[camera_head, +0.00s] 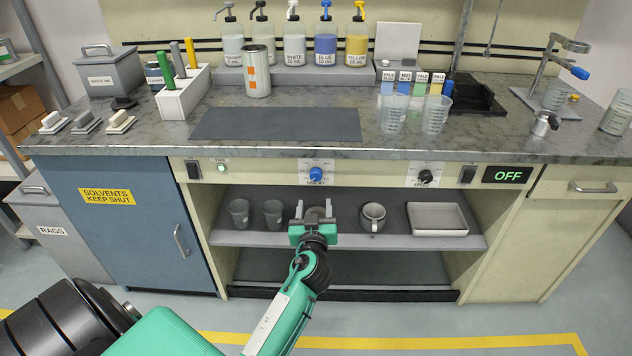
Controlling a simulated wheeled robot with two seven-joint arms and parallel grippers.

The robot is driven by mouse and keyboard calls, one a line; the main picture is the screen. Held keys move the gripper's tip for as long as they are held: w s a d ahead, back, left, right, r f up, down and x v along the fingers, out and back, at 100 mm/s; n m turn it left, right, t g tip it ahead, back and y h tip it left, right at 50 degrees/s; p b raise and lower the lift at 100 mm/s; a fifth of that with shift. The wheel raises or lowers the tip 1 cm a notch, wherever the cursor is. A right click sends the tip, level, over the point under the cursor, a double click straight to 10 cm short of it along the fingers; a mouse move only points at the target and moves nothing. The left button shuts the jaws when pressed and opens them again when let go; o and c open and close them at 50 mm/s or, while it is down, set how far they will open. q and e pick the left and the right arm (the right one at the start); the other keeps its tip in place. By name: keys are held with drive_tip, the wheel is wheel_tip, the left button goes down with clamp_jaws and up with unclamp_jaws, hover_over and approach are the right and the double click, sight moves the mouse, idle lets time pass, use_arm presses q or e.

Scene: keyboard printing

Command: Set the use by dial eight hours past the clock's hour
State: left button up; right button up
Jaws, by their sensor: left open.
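A blue dial (315,174) sits on a pale marked plate on the cream front panel under the worktop. The lettering around it is too small to read surely, and I cannot tell its exact setting. A black dial (425,176) is on a similar plate to its right. My left gripper (314,209) is open and empty, below the blue dial and apart from it in the picture, in front of the open shelf. No clock shows in this view. My right gripper is not in view.
Grey cups (239,213), a mug (373,217) and a tray (438,219) stand on the shelf (225,238). A green-lit switch (221,167) and an OFF display (507,175) are on the panel. The worktop edge (330,152) overhangs the dials. Bottles and glass beakers stand above.

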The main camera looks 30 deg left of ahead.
sight(316, 177)
use_arm(q)
drive_tip(key=p+x, duration=0.1)
drive_tip(key=x, duration=1)
drive_tip(key=shift+w, duration=0.15)
drive_tip(key=shift+w+a, duration=0.1)
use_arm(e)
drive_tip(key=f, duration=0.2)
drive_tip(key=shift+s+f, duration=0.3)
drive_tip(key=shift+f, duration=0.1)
use_arm(q)
drive_tip(key=shift+c, duration=0.2)
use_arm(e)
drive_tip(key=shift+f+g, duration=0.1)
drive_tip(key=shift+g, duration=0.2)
use_arm(q)
drive_tip(key=c, duration=0.9)
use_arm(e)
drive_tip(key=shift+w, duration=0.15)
